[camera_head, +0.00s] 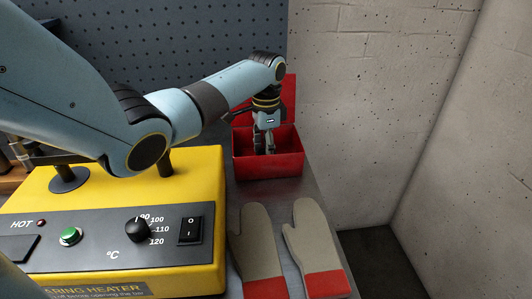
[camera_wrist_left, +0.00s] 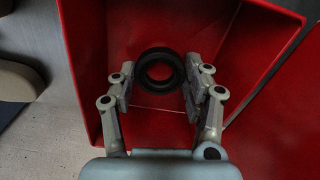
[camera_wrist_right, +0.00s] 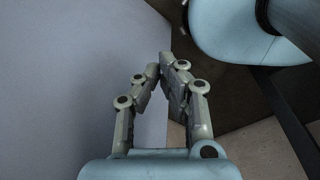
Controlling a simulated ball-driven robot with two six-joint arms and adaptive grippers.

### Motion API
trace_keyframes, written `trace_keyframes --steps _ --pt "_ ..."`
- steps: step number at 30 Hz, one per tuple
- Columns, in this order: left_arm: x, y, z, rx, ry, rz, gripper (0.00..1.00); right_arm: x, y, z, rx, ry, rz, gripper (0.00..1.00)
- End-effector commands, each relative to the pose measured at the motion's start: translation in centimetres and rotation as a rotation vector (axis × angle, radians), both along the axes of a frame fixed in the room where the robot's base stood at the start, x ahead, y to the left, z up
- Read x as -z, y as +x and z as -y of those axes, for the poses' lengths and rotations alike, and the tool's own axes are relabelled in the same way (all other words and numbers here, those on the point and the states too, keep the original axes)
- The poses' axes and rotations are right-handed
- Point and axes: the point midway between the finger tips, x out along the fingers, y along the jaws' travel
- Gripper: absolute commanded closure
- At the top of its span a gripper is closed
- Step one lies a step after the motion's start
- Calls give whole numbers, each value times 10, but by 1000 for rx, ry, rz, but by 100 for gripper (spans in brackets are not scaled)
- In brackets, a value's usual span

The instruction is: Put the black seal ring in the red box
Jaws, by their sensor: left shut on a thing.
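The red box (camera_head: 268,168) stands open at the back, beyond the yellow heater, with its lid raised behind. My left gripper (camera_head: 265,150) points down into the box. In the left wrist view the black seal ring (camera_wrist_left: 160,88) lies between the two fingertips of my left gripper (camera_wrist_left: 157,92), which is shut on it. Red box walls (camera_wrist_left: 86,70) surround the ring there. In the head view the ring is hidden. My right gripper (camera_wrist_right: 162,66) shows only in its own wrist view, its fingertips together with nothing between them, away from the box.
A yellow bearing heater (camera_head: 200,180) with a dial and switches fills the left front. Two beige gloves with red cuffs (camera_head: 262,287) lie on the metal bench in front of the box. A concrete wall (camera_head: 370,90) rises to the right, a pegboard (camera_head: 200,35) behind.

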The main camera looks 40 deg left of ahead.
Motion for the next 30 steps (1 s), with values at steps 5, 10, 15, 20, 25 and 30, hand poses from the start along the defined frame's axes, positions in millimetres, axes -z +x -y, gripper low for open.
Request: trace_keyframes --steps 5,10,15,20,25,30 --pt "10 0 0 1 0 1 73 1 4 -3 1 3 6 100" --pt "10 0 0 1 0 1 73 1 4 -6 2 7 6 100" --pt "13 0 0 1 1 0 44 2 4 -6 2 7 6 100" --pt "12 0 0 1 1 0 27 2 4 -6 2 7 6 100" --pt "12 0 0 1 1 0 27 2 3 -5 2 6 5 100" --pt "4 1 0 1 1 2 27 0 3 -4 1 4 5 100"
